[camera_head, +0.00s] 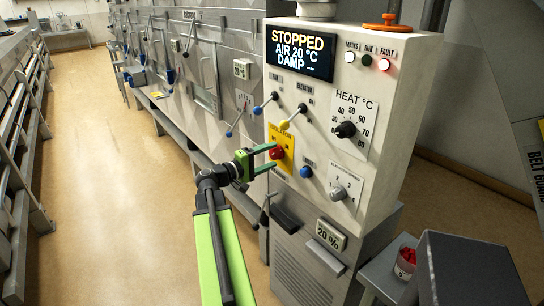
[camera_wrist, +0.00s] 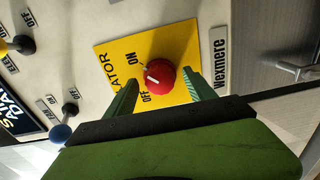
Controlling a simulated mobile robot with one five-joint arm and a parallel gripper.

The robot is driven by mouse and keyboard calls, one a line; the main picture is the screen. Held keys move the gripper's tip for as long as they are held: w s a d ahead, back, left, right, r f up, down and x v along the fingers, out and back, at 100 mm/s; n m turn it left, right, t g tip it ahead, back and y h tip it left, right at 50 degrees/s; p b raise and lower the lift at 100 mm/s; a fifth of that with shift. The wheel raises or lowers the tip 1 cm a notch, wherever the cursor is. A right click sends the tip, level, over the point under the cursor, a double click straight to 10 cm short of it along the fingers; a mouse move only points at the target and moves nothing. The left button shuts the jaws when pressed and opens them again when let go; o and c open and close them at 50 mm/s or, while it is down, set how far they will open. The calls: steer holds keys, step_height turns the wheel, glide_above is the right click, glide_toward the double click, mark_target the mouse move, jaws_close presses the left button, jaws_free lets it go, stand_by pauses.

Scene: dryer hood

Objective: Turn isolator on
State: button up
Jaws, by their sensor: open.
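The isolator is a red round knob (camera_head: 278,153) on a yellow plate (camera_head: 285,137) on the front of the control panel. In the wrist view the red knob (camera_wrist: 160,76) has a short white mark on its face, and the yellow plate (camera_wrist: 112,58) carries the words ON and OFF. The mark lies on the side facing these words; I cannot tell exactly which it points at. My gripper (camera_head: 273,158) is open, with one green finger on each side of the knob. In the wrist view my gripper (camera_wrist: 161,90) frames the knob; contact is not clear.
The display (camera_head: 300,51) reads STOPPED, AIR 20 °C, DAMP. Near the knob are a yellow-tipped lever (camera_head: 292,118), blue-tipped levers, a blue button (camera_head: 306,172) and a black heat dial (camera_head: 346,129). A grey box (camera_head: 470,270) stands at lower right. The aisle floor (camera_head: 110,150) is clear.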

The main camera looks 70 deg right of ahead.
steer(key=v, duration=1.6)
steer(key=shift+a, duration=0.35)
steer(key=shift+w, duration=0.1)
steer(key=w+a+r+n+t+h+p, duration=0.1)
steer(key=w+a+r+n+t+p, duration=0.15)
steer(key=w+a, duration=0.45)
steer(key=w+a+f+n+t+y+p, duration=0.25)
steer(key=w+a+f+t, duration=0.4)
steer(key=w+a, duration=0.65)
steer(key=a+f+y, duration=0.4)
steer(key=a, duration=0.6)
steer(key=w+a+f+n+y+p, duration=0.1)
steer(key=a+f+y, duration=0.3)
steer(key=a, duration=0.7)
steer(key=w+a+f+y+p, duration=0.1)
steer(key=a+f+y, duration=0.3)
steer(key=a, duration=0.7)
steer(key=shift+f+n+t+y, duration=0.2)
steer(key=shift+n+t+y, duration=0.2)
steer(key=shift+y, duration=0.35)
steer(key=shift+c, duration=0.2)
